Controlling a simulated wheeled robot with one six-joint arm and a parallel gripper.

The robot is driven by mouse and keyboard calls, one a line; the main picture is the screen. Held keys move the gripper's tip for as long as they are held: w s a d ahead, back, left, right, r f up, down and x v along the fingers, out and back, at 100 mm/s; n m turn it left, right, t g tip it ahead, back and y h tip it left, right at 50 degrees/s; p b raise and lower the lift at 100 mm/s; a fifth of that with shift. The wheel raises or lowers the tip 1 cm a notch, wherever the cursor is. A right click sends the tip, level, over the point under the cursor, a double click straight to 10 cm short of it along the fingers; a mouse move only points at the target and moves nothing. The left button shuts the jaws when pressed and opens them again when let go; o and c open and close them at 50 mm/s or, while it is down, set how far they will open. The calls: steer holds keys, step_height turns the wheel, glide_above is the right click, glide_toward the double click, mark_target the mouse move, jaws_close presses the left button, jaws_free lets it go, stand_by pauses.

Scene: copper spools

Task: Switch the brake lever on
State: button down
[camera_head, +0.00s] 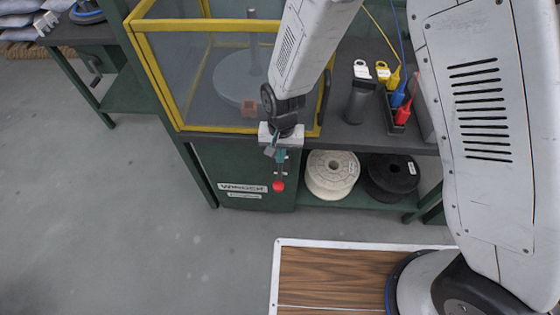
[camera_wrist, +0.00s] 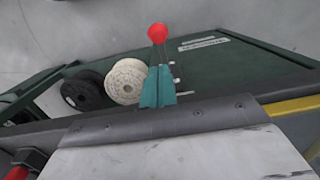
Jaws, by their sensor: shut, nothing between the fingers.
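The brake lever's red ball knob (camera_head: 278,186) shows in front of the green cabinet, below the yellow-framed cage, with a thin shaft running up from it. In the wrist view the red knob (camera_wrist: 157,32) stands just beyond the fingertips, its shaft in line with them. My gripper (camera_head: 281,158) has teal fingers and is right above the knob in the head view. In the wrist view my gripper (camera_wrist: 158,70) is shut with its fingers together. The lever's pivot is hidden behind the fingers. I cannot tell whether they touch the shaft.
A yellow-framed cage (camera_head: 170,25) stands on the bench, with a grey spindle disc (camera_head: 238,80) inside. A white spool (camera_head: 331,173) and a black spool (camera_head: 392,176) sit on the lower shelf. A wood-topped platform (camera_head: 330,278) is at front. The grey floor at left is clear.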

glide_toward(280, 180)
steer(key=f, duration=0.5)
steer(key=shift+s+a, duration=0.2)
steer(key=shift+s, duration=0.15)
steer(key=shift+s+f, duration=0.1)
